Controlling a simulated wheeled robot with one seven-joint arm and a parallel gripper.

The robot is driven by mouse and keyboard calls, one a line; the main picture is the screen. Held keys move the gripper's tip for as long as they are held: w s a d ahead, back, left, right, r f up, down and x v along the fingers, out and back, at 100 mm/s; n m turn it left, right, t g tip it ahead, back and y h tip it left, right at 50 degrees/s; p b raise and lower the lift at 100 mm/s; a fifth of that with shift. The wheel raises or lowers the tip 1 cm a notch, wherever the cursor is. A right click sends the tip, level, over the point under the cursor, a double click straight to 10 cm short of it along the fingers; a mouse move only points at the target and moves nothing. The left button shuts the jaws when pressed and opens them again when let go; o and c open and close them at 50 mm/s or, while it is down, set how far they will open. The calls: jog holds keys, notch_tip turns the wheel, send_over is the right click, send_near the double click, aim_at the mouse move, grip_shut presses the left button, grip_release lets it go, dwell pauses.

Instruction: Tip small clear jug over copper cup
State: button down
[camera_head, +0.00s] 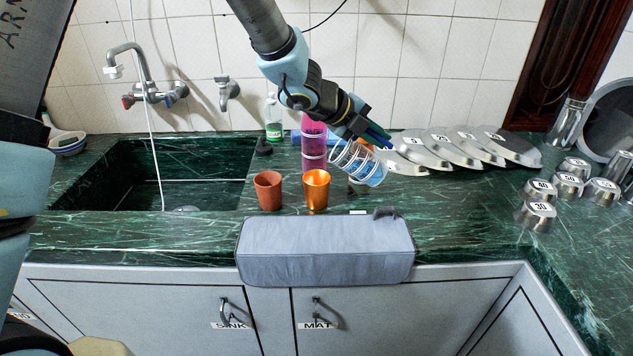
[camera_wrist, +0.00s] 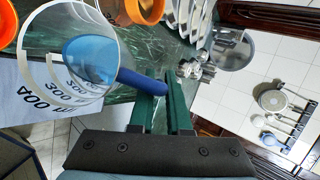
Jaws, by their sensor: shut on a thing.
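The small clear jug (camera_head: 345,158) has pale ring markings and blue liquid inside. It is tilted in the air, just right of and a little above the copper cup (camera_head: 316,185). My gripper (camera_head: 377,137) is shut on the jug's blue handle (camera_wrist: 141,83). The jug fills the upper left of the wrist view (camera_wrist: 75,62), with its printed marks showing. The copper cup stands upright on the green counter; its inside is hidden. I see no liquid stream between jug and cup.
A terracotta cup (camera_head: 269,191) stands left of the copper cup. A pink bottle (camera_head: 314,148) stands behind. Grey numbered plates (camera_head: 415,150) lean at the right, with steel cups (camera_head: 537,214) beyond. A grey mat (camera_head: 325,250) hangs over the front edge. The sink (camera_head: 130,180) is left.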

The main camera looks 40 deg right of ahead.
jog(key=shift+w+a+n+g+h+b, duration=0.4)
jog(key=shift+w+a+g+h+b, duration=0.7)
jog(key=shift+b, duration=1.25)
dwell(0.5)
jog(key=shift+w+a+r+n+g+h+b, duration=0.3)
jog(key=shift+w+a+r+h+b, duration=0.3)
jog(key=shift+w+h+b, duration=0.25)
dwell(1.1)
jog(key=shift+w+a+r+h+b, duration=0.15)
jog(key=shift+w+a+h+b, duration=0.15)
jog(key=shift+b, duration=0.25)
